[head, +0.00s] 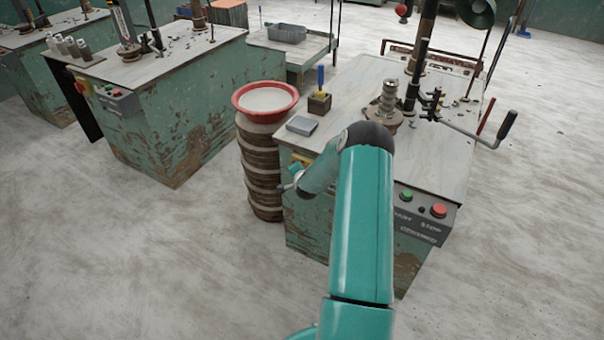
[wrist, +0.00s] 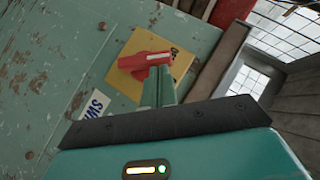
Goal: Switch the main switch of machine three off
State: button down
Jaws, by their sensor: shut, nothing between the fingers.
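A red switch handle (wrist: 146,61) sits on a yellow plate (wrist: 158,80) on the worn green side of a machine in the wrist view. My gripper (wrist: 159,72) is shut and empty, with its green fingertips right at the handle's lower edge. I cannot tell whether they touch it. The fingers hide part of the plate and handle. A white label with dark letters (wrist: 95,104) is on the same panel. In the head view my teal arm reaches to the front of the nearest machine (head: 345,105), hiding most of the switch area. No machine number is readable.
A control box (head: 425,212) with green and red buttons is on the machine's front, right of my arm. A stack of round pieces topped by a red basin (head: 265,98) stands close on the left. Another green machine (head: 185,115) is farther left. Open floor lies in front.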

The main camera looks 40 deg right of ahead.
jog(key=w+n+g, duration=0.1)
jog(key=g, duration=0.1)
jog(key=w+n+g, duration=0.1)
jog(key=g, duration=0.1)
jog(key=shift+a+r+h, duration=0.1)
jog(key=shift+a+h, duration=0.25)
jog(key=shift+h, duration=0.05)
jog(key=shift+w, duration=0.1)
jog(key=shift+r, duration=0.75)
jog(key=shift+r, duration=0.15)
